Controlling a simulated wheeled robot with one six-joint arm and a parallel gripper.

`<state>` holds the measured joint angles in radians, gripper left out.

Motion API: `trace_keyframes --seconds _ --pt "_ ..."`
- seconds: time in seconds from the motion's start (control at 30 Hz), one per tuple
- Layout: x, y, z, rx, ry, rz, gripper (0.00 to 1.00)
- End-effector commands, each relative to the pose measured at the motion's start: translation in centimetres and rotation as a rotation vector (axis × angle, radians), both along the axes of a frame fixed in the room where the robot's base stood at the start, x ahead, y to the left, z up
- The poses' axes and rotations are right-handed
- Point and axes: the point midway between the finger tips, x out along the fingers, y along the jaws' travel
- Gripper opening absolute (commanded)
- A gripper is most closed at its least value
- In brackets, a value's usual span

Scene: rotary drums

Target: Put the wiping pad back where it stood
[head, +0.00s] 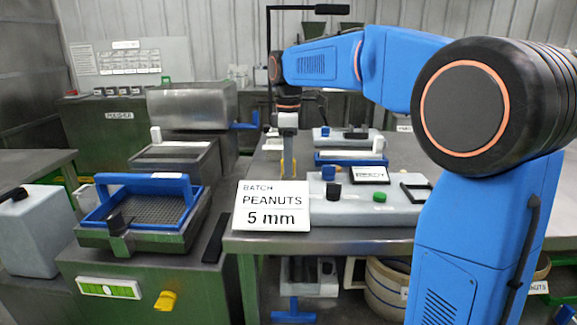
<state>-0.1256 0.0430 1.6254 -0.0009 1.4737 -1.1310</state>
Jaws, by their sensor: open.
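I cannot tell for sure which thing is the wiping pad. Small dark blocks, one at the back (328,172) and one in front (333,190), stand on the pale grey slab (345,211), right of my gripper. A green knob (379,196) and a black-edged card (368,174) are also on the slab. Whether the fingertips touch the table cannot be told.
A sign reading "PEANUTS 5 mm" (273,205) stands at the table's front left. Behind the slab are a blue-edged tray (350,162) and a grey tray (325,138). A blue-framed sieve (155,205) sits on the green machine at left. My arm hides the right side.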

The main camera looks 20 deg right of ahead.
Motion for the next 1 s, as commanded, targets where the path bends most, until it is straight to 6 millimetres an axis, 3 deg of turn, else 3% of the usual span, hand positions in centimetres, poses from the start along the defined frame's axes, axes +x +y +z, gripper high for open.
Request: trace_keyframes --seconds 0.5,0.7,1.0 --pt "0.1 0.0 9.1 0.000 -0.001 0.000 0.42" --pt "0.0 0.0 10.7 0.000 0.000 0.000 0.42" --pt "0.0 0.0 11.0 0.000 0.001 0.000 0.42"
